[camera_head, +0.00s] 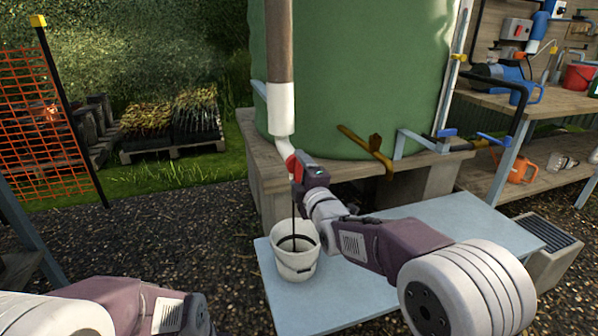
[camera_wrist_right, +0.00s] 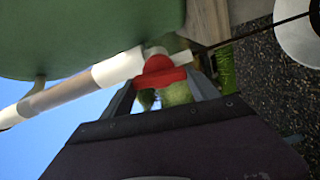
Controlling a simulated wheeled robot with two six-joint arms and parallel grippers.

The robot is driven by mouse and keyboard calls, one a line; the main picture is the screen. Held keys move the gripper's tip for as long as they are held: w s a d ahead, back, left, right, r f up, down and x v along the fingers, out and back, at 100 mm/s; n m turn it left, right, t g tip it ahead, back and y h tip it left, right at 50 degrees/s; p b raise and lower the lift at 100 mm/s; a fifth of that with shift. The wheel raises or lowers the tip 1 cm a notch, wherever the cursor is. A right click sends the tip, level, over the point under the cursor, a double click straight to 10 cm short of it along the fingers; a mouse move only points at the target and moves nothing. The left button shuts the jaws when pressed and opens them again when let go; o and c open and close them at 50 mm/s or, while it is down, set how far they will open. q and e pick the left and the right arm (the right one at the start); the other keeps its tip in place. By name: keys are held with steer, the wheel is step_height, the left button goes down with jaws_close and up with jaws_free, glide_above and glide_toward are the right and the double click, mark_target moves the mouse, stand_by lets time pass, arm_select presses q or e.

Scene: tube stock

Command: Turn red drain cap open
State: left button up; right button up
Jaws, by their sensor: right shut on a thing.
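The red drain cap (camera_head: 294,166) sits at the lower end of the white pipe elbow (camera_head: 284,135) beneath a brown downpipe. My right gripper (camera_head: 299,172) is shut on it. In the right wrist view the red cap (camera_wrist_right: 160,76) lies between the two fingertips of the right gripper (camera_wrist_right: 160,88), against the white pipe (camera_wrist_right: 118,67). A thin dark line, like a stream of liquid, runs from the outlet down into the white bucket (camera_head: 283,262). My left arm shows at the lower left; its fingers are out of view.
The bucket stands on a pale blue table (camera_head: 330,295). A green tank (camera_head: 355,80) rests on a wooden stand behind, with a brass tap (camera_head: 372,150). A workbench (camera_head: 560,105) with tools is at the right; orange mesh fence (camera_head: 40,125) is at the left.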

steer(key=shift+f, duration=0.15)
stand_by(0.3)
steer(key=o, duration=1.4)
steer(key=shift+c, duration=0.2)
steer(key=shift+s+d+r, duration=0.1)
steer(key=shift+s+r, duration=0.1)
steer(key=shift+s, duration=0.1)
steer(key=p+v, duration=0.2)
steer(key=v, duration=0.6)
steer(key=shift+s+p, duration=0.2)
steer(key=shift+p, duration=0.2)
steer(key=shift+d, duration=0.1)
